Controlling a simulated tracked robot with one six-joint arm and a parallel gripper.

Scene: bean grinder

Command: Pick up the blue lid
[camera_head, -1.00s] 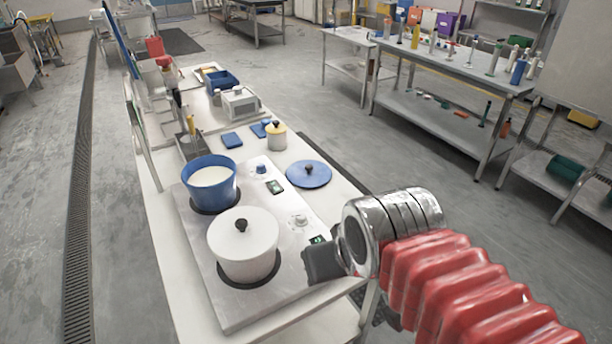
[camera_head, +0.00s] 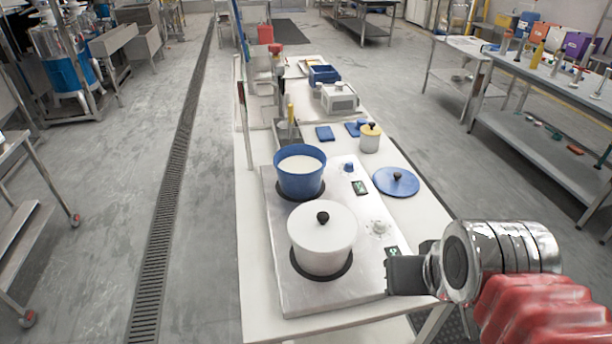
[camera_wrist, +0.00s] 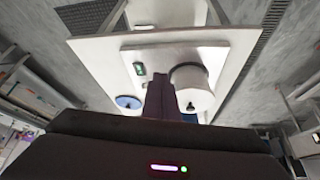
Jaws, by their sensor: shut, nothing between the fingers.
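The blue lid (camera_head: 396,181) is a flat round disc with a dark knob. It lies on the white table to the right of the steel hotplate in the head view. In the wrist view the lid (camera_wrist: 129,102) shows left of the fingers, partly cut off by my gripper's body. My gripper (camera_head: 392,275) is shut and empty near the hotplate's front right corner, closer to the camera than the lid and apart from it. In the wrist view my gripper (camera_wrist: 158,84) points toward the table.
A blue pot (camera_head: 301,184) with white contents and a white lidded pot (camera_head: 321,247) stand on the hotplate (camera_head: 283,282). A small white jar with a yellow lid (camera_head: 370,143) stands behind the blue lid. Bare table (camera_head: 424,214) lies in front of the lid.

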